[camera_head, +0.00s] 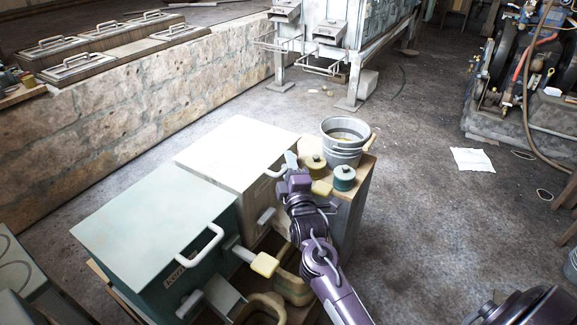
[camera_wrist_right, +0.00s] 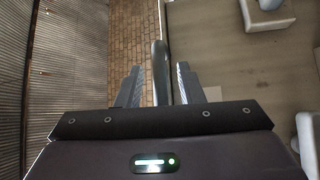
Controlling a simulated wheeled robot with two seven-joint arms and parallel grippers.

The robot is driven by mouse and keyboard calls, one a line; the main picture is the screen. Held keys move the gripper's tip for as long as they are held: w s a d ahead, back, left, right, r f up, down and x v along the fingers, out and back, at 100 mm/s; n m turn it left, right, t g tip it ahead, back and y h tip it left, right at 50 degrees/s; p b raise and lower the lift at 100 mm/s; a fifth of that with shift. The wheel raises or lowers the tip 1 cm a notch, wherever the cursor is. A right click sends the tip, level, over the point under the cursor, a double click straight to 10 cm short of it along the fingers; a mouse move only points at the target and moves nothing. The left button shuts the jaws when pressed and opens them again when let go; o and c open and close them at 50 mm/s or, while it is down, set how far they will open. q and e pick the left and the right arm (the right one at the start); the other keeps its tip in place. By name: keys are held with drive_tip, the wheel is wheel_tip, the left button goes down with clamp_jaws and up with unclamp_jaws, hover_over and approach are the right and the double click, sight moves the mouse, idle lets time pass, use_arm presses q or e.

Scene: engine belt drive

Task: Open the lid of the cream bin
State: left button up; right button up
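The cream bin has a flat cream lid (camera_head: 240,146) that lies shut, with a pale handle (camera_head: 276,171) at its right edge. My right gripper (camera_head: 291,163) is at that handle. In the right wrist view, my right gripper (camera_wrist_right: 158,84) has its two fingers apart, with a dark bar (camera_wrist_right: 161,70), apparently the handle, between them. Narrow gaps show on both sides of the bar, so the fingers do not look closed on it. My left gripper is not in view.
A green bin (camera_head: 150,228) with a pale lid handle (camera_head: 201,246) stands close at the left. A metal bucket (camera_head: 343,143), a teal-topped spool (camera_head: 343,178) and a yellow-topped spool (camera_head: 313,164) stand just right of the cream bin. A stone wall (camera_head: 110,128) runs behind.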

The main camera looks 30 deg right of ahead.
drive_tip(key=shift+c, duration=0.2)
clamp_jaws()
drive_tip(key=shift+w+r, duration=0.1)
drive_tip(key=shift+r, duration=0.05)
